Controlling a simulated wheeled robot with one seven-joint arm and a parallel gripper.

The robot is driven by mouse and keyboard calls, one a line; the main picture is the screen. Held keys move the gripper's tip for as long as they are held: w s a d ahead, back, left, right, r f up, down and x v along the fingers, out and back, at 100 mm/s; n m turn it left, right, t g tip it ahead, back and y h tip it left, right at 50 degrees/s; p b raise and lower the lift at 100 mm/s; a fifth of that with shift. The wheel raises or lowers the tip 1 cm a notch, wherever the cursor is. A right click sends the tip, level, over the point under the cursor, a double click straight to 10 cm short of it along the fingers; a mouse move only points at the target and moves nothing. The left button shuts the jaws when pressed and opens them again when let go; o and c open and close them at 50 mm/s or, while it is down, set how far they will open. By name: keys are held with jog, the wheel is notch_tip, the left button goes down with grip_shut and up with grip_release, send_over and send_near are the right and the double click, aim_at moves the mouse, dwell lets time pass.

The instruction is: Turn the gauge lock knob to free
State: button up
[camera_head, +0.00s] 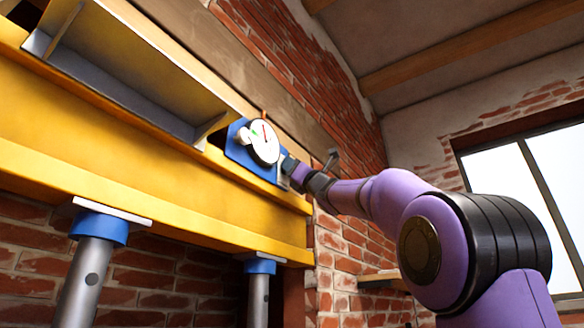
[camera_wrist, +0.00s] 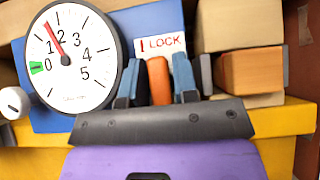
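The white round gauge (camera_wrist: 75,75) sits on a blue plate (camera_wrist: 113,14) at the left of the wrist view. Its red needle points between 1 and 2, and a green mark lies by 0. A white label (camera_wrist: 166,46) reading "LOCK" is right of the dial. Below the label is the orange lock knob (camera_wrist: 159,80), its long side upright in the picture. My gripper (camera_wrist: 159,82) has one finger close along each side of the knob and looks shut on it. In the head view, my gripper (camera_head: 287,168) is at the right end of the blue plate, its fingertips hard to see.
A yellow beam (camera_head: 120,180) runs below the gauge, on blue-topped jacks (camera_head: 100,228). A steel bracket (camera_head: 130,75) is left of the gauge. A small white knob (camera_wrist: 13,102) sits left of the dial.

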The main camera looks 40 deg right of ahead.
jog(key=shift+m+h, duration=0.6)
jog(key=shift+h, duration=0.1)
jog(key=m+h, duration=0.8)
jog(key=m, duration=0.1)
jog(key=shift+m+t+h, duration=0.3)
jog(key=shift+m+h, duration=0.1)
jog(key=m+g+h, duration=0.1)
jog(key=m+h, duration=0.1)
jog(key=m, duration=0.1)
jog(key=m+g+h, duration=0.2)
jog(key=m+h, duration=0.1)
jog(key=m, duration=0.1)
jog(key=shift+w+d+f+h, duration=0.1)
jog(key=shift+w+h, duration=0.05)
jog(key=shift+h, duration=0.15)
jog(key=m+g+h, duration=0.1)
jog(key=m+g, duration=0.1)
jog(key=m, duration=0.1)
jog(key=m+g, duration=0.2)
jog(key=m, duration=0.1)
jog(key=shift+d+f+h, duration=0.1)
jog(key=shift+h, duration=0.3)
jog(key=shift+f+m+g+y, duration=0.1)
jog(key=shift+m+g+y, duration=0.3)
jog(key=shift+m+g, duration=1)
jog(key=o, duration=0.8)
jog(key=shift+d, duration=0.1)
jog(key=shift+c, duration=0.2)
